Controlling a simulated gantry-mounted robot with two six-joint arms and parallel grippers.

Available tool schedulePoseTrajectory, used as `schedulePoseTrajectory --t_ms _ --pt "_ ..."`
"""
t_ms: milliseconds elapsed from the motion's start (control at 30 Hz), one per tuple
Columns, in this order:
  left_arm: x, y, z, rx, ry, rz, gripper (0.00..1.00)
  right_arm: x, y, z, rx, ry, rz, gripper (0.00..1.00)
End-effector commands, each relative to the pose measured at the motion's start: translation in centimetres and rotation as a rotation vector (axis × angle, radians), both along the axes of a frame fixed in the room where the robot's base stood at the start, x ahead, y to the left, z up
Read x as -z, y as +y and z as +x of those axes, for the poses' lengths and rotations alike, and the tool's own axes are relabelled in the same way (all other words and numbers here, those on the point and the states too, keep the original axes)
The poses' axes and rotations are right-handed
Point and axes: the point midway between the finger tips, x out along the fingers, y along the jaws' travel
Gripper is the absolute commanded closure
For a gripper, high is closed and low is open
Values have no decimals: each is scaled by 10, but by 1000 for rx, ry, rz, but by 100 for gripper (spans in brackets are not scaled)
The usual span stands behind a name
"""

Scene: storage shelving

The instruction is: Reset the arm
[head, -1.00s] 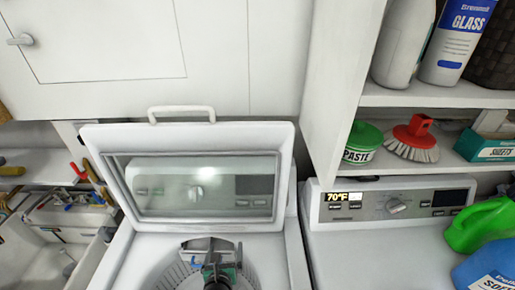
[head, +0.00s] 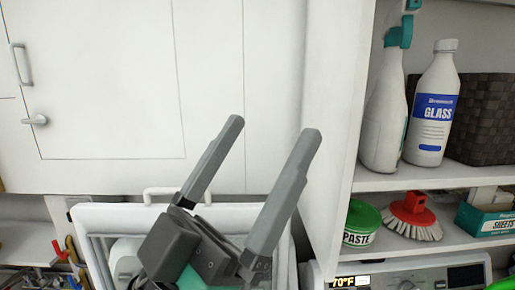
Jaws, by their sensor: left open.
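My left gripper (head: 273,128) shows large at the bottom centre of the head view. Its two long grey fingers point up and stand wide apart, with nothing between them. It is in front of the raised lid (head: 95,217) of a top-loading washer and hides much of the lid. The lid's white handle (head: 160,192) shows just left of the fingers. The washer's drum is out of the picture. My right gripper does not show.
A shelf unit on the right holds a spray bottle (head: 385,115), a glass cleaner bottle (head: 432,110), a dark basket (head: 485,120), a green paste tub (head: 362,222), a red brush (head: 411,217) and a sheets box (head: 487,218). A second machine's control panel (head: 410,276) is below. White cabinet doors (head: 110,80) fill the back.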

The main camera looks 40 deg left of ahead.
Motion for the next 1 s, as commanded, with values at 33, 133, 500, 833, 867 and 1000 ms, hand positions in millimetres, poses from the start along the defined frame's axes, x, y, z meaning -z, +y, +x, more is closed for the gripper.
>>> schedulePoseTrajectory --t_ms 33,133,500,833,867,1000 --pt "0 0 0 1 1 -1 0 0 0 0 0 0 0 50" --pt "1 0 1 3 1 -1 0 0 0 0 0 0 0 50" --pt "-74 -1 1 6 2 -2 0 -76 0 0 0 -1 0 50" --pt "-67 -1 1 7 2 -2 0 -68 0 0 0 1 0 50" --pt "-67 -1 1 7 2 -2 0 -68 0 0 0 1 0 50" --pt "-67 -1 1 7 2 -2 0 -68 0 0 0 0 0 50"
